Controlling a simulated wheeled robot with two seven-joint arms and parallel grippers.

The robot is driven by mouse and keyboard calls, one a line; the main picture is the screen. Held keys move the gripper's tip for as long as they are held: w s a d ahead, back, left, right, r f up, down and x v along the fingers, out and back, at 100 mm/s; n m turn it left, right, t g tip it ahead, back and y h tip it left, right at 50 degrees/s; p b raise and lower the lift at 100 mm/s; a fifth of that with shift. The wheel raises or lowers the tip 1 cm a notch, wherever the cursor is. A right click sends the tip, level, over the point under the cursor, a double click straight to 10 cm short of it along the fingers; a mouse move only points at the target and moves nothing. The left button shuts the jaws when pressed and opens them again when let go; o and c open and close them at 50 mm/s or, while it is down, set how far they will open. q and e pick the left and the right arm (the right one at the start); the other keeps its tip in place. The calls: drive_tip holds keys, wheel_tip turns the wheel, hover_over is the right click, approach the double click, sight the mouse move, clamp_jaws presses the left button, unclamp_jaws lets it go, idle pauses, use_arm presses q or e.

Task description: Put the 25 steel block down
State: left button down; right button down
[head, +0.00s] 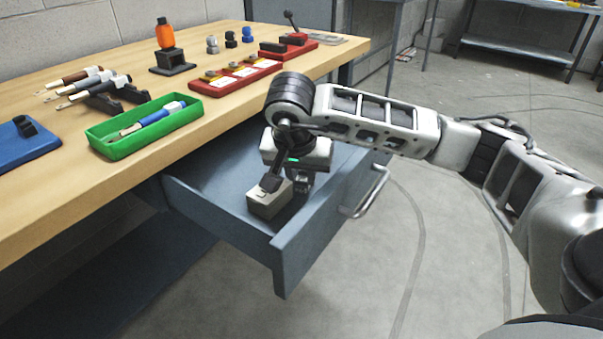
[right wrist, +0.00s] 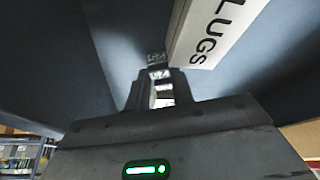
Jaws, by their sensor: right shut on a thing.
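My right gripper (head: 285,180) reaches down into the open blue-grey drawer (head: 290,250), close to a light grey box (head: 266,204). In the right wrist view, my right gripper (right wrist: 157,78) is shut on a small bright steel block (right wrist: 161,96). Small marks show near the fingertips, too small to read. In the head view, the block is not clearly seen behind the fingers and box. I cannot tell whether it touches the drawer floor. My left gripper is not in view.
The box shows the letters "LUGS" (right wrist: 212,30) right beside the fingers. The drawer's front panel and handle (head: 368,192) stand close to the gripper. The wooden bench top (head: 50,195) holds a green tray (head: 105,142), red trays and tools. The drawer's left part looks clear.

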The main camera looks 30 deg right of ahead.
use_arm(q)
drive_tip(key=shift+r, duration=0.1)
use_arm(e)
drive_tip(key=c, duration=1.5)
unclamp_jaws()
drive_tip(key=shift+f, duration=0.1)
